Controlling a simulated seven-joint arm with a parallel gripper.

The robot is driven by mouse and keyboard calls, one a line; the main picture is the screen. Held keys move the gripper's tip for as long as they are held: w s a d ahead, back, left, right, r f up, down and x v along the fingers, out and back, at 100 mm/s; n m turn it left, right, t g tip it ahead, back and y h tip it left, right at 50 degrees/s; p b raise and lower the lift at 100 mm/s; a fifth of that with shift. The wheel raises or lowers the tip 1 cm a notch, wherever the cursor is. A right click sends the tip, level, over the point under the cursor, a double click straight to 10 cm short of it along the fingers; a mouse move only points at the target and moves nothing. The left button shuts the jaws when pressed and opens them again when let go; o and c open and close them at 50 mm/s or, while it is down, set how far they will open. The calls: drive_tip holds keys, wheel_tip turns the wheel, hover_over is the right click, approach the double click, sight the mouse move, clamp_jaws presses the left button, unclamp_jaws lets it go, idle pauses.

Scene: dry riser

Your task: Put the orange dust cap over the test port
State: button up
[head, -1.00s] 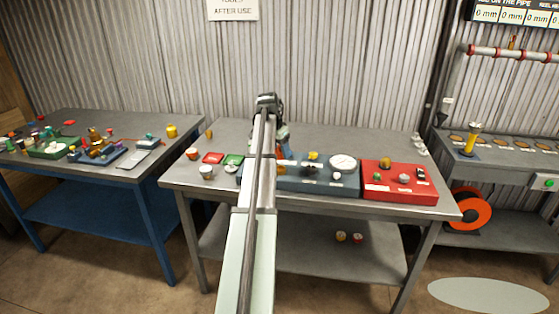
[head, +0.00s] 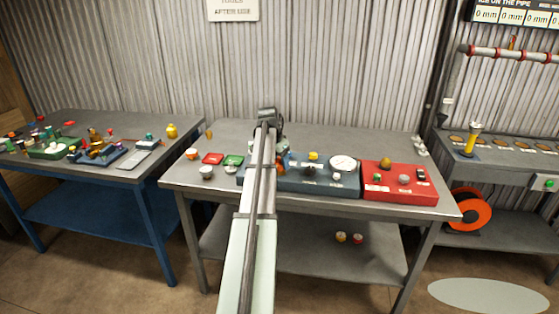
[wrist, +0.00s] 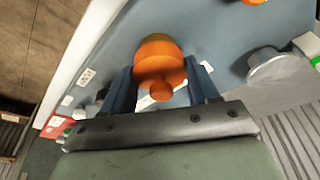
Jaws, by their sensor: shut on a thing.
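My gripper (wrist: 165,70) is shut on an orange cap (wrist: 160,50), with its blue fingers on both sides. The cap has a wide round body and a smaller round knob towards the wrist camera. Below it lies the blue-grey top of a panel box (wrist: 225,20), which in the head view (head: 318,184) stands on the middle bench. My arm hides most of the gripper in the head view.
The box carries a white-faced gauge (head: 343,163) and a yellow knob (head: 313,155). A red box (head: 400,186) stands to its right. The bench's back strip is clear.

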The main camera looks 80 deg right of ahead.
drive_tip(key=shift+f, duration=0.3)
drive_tip(key=o, duration=1)
drive_tip(key=shift+r, duration=0.6)
drive_tip(key=v, duration=1.2)
drive_tip(key=shift+r, duration=0.1)
